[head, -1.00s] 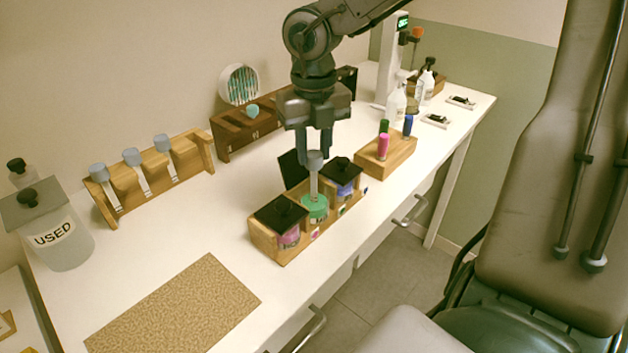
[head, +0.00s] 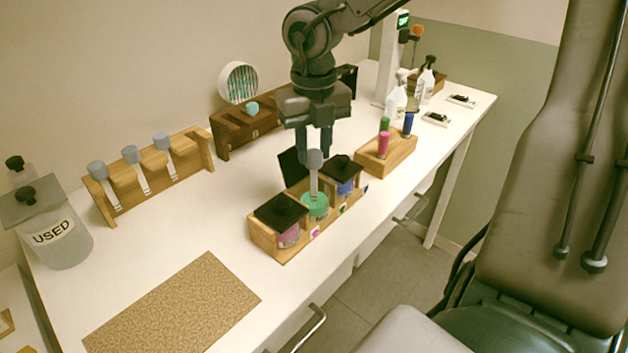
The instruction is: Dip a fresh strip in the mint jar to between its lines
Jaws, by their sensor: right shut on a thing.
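My right gripper (head: 315,154) is above the middle of the wooden jar rack, shut on the grey cap of a pale test strip (head: 314,184). The strip hangs upright, its lower end at the mouth of the green mint jar (head: 316,208). I cannot tell how deep the tip is, and the strip's lines are too small to see. The mint jar's dark lid (head: 292,168) stands tilted open behind it. Several grey-capped strips (head: 131,155) stand in the wooden strip holder (head: 182,182) at left. My left gripper is out of view.
Lidded pink (head: 288,236) and blue (head: 345,187) jars flank the mint jar. A wooden block (head: 371,166) with coloured vials stands to the right. The "USED" container (head: 62,242) is at far left. A cork mat (head: 174,306) lies bare in front.

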